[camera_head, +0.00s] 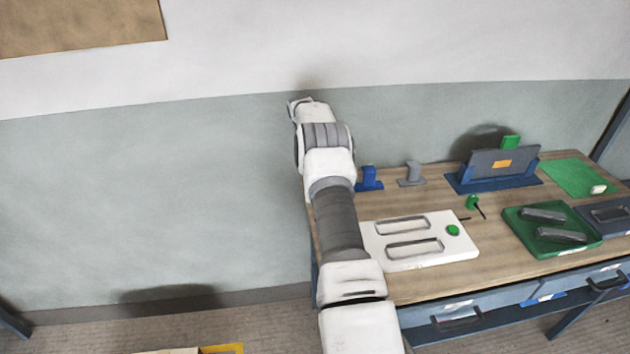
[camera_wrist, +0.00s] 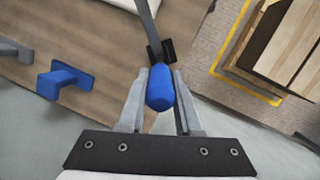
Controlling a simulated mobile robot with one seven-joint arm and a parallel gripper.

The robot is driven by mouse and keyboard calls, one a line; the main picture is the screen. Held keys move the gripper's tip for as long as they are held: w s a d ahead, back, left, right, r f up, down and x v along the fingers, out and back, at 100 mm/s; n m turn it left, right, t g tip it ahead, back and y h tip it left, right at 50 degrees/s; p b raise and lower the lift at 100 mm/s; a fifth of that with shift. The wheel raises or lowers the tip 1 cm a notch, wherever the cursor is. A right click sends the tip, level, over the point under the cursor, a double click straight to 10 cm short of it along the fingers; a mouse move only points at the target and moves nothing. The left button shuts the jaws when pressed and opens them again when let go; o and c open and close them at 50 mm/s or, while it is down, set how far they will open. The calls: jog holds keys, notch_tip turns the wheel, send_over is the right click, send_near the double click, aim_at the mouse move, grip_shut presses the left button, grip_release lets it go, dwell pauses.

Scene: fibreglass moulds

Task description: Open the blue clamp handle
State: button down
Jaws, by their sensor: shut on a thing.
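The blue clamp handle (camera_wrist: 160,92) is a rounded blue grip on the end of a grey metal lever (camera_wrist: 149,28), seen in the wrist view. My gripper (camera_wrist: 160,76) has one finger on each side of the blue grip and is shut on it. A black clamp part (camera_wrist: 162,50) shows beside the lever near the table edge. In the head view my own arm hides the handle and my gripper.
A blue bracket (camera_head: 369,178) and a grey bracket (camera_head: 411,174) stand on the wooden table (camera_head: 440,288). A white slotted plate (camera_head: 431,257), a green tray (camera_head: 513,222) and a dark blue stand (camera_head: 468,186) sit there too. The floor left of the table is mostly clear.

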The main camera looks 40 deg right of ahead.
jog(key=shift+w+f+g+b, duration=0.2)
jog(key=shift+w+g+b, duration=0.1)
jog(key=shift+w+b, duration=0.15)
jog(key=shift+w, duration=0.1)
jog(key=shift+g+b, duration=0.35)
jog(key=shift+g, duration=0.05)
jog(key=shift+r, duration=0.1)
jog(key=c, duration=0.6)
grip_release()
jog(key=shift+a, duration=0.1)
